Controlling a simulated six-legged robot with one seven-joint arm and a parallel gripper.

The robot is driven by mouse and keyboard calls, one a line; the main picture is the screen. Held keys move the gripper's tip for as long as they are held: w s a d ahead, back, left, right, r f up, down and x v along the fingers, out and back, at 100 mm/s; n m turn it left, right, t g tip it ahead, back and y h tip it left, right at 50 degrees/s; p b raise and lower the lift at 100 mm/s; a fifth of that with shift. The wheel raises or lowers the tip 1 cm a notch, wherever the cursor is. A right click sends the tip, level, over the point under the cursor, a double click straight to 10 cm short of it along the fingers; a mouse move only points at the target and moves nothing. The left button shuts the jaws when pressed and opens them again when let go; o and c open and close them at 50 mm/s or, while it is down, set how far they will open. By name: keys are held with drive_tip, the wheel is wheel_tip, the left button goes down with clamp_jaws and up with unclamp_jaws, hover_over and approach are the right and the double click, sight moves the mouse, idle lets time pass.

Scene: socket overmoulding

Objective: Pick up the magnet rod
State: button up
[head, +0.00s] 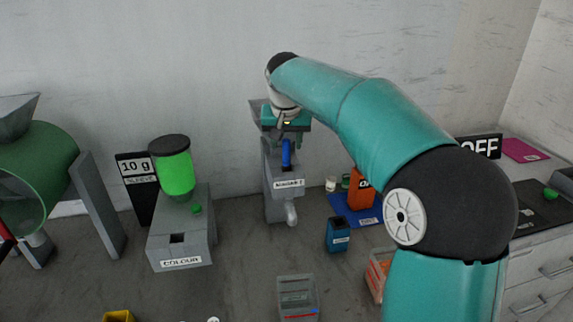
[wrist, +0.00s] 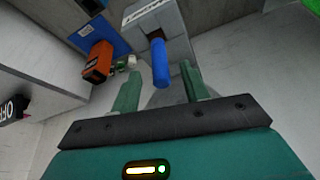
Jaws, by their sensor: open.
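The blue rod, which looks like the magnet rod (wrist: 160,62), points out of a dark opening in a grey machine (wrist: 165,18) in the wrist view. In the head view the rod (head: 286,153) shows below my gripper (head: 285,122), on the front of the labelled grey machine (head: 283,205). My gripper (wrist: 161,75) is open. Its two green fingers lie to either side of the rod in the wrist view, with gaps on both sides. I cannot tell how deep the rod is between them.
An orange block (head: 361,190) stands on a blue mat (head: 346,214) to the right. A blue box (head: 338,234) stands nearer. The grey COLOUR unit (head: 181,240) is at left. A clear bin (head: 297,296) stands in front. Bare bench lies between the COLOUR unit and the machine.

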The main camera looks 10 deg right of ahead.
sight(287, 154)
drive_tip(key=x, duration=0.5)
drive_tip(key=shift+w+f, duration=0.15)
drive_tip(key=shift+f, duration=0.25)
drive_tip(key=shift+c, duration=0.5)
clamp_jaws()
